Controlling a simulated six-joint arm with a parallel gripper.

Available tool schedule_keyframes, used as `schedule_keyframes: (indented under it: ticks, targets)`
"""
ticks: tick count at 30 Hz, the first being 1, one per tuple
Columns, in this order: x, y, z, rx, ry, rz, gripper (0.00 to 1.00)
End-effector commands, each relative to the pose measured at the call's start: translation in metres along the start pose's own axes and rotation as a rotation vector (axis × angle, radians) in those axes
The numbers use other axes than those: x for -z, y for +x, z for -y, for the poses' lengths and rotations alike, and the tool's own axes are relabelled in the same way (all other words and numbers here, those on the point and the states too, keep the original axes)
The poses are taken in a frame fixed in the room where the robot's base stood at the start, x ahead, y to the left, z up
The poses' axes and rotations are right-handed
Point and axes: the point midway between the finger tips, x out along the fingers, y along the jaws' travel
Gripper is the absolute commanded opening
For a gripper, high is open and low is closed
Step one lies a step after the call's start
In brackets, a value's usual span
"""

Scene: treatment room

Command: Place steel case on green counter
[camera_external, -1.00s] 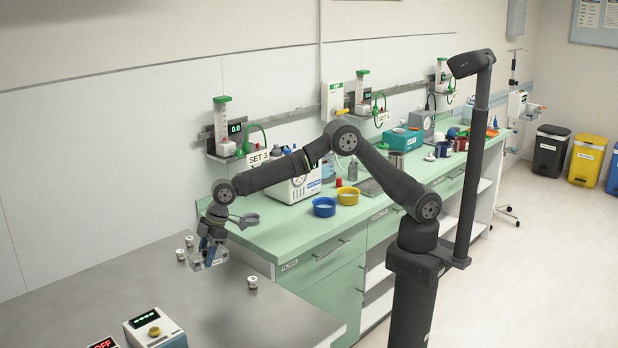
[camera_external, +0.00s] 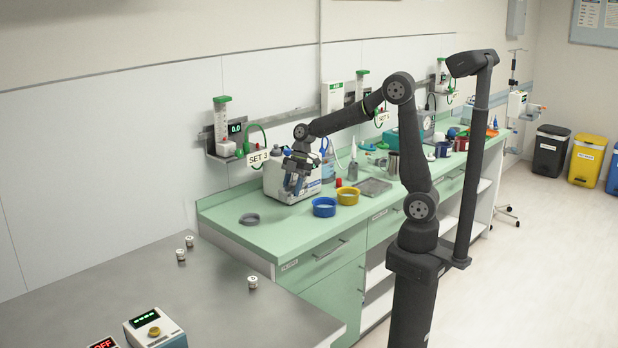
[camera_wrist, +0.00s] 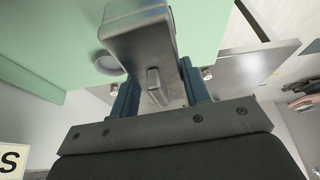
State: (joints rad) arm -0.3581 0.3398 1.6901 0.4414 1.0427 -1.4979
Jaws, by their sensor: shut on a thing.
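My gripper (camera_external: 296,184) is over the green counter (camera_external: 235,238), in front of a white machine. In the wrist view, its blue fingers (camera_wrist: 156,88) are shut on the steel case (camera_wrist: 138,42), a grey metal box with rounded edges and a small latch. The case is hard to make out in the external view against the machine and fingers. The green counter also shows behind the case in the wrist view (camera_wrist: 50,40). I cannot see clear contact between case and counter; the case appears held above it.
A grey round dish (camera_external: 249,219) lies on the counter's near left end, with bare green surface around it. A blue bowl (camera_external: 324,208), a yellow bowl (camera_external: 348,196) and a grey tray (camera_external: 374,187) stand right of my gripper. The white machine (camera_external: 283,183) is close behind.

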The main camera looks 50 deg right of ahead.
Motion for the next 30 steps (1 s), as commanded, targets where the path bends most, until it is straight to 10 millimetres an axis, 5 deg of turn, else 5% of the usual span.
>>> schedule_keyframes:
  ticks: [6,14,20,30]
  targets:
    - [-0.043,-0.019,0.028,0.011,-0.027,-0.001,0.16]
    - [-0.052,-0.022,0.035,0.016,-0.037,0.0,0.16]
    - [-0.041,-0.007,0.035,0.019,-0.039,0.0,0.16]
    - [0.012,0.064,0.038,0.02,-0.04,0.001,0.16]
